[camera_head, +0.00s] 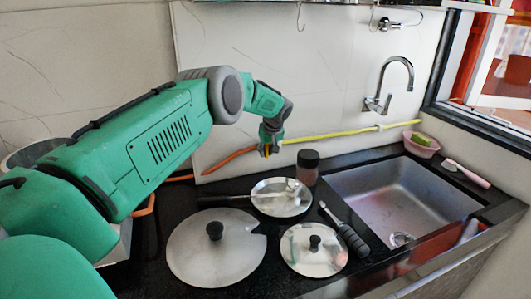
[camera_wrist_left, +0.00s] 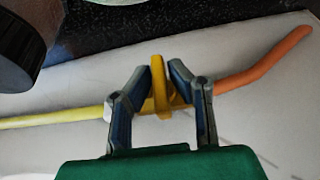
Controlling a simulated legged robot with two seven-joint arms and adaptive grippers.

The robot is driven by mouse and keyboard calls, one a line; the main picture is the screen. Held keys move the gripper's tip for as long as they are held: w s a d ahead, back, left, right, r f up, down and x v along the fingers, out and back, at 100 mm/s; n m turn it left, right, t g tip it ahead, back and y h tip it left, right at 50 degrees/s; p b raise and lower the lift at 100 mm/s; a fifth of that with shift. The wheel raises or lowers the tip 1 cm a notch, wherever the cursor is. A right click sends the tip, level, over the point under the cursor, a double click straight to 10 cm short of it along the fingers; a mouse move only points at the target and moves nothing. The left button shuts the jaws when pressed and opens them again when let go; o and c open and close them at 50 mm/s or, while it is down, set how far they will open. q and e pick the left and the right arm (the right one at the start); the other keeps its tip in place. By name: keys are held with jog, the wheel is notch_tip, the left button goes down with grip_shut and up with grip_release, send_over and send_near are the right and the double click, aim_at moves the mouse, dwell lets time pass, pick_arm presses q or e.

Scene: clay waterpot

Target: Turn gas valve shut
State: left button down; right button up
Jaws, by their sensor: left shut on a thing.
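The gas valve has a yellow handle (camera_wrist_left: 158,82) and sits between a yellow pipe (camera_wrist_left: 55,119) and an orange hose (camera_wrist_left: 268,66) in the left wrist view. My left gripper (camera_wrist_left: 160,80) has a finger on each side of the handle and is shut on it. The handle stands across the line of the pipe. In the head view my left gripper (camera_head: 267,149) is at the wall, where the yellow pipe (camera_head: 350,132) meets the orange hose (camera_head: 228,160); it mostly hides the valve there. My right gripper is not in view.
A sink (camera_head: 405,200) with a tap (camera_head: 385,90) is at the right. A pink bowl (camera_head: 421,150) stands behind it.

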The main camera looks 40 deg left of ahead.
pick_arm(q)
jog(key=c, duration=1.6)
grip_release()
jog(key=shift+w+a+r, duration=0.1)
jog(key=shift+a+r, duration=0.15)
jog(key=shift+r, duration=0.05)
jog(key=shift+f, duration=0.1)
jog(key=shift+d+r, duration=0.2)
jog(key=shift+r, duration=0.15)
jog(key=v, duration=1.1)
jog(key=shift+s, duration=0.3)
jog(key=shift+a, duration=0.1)
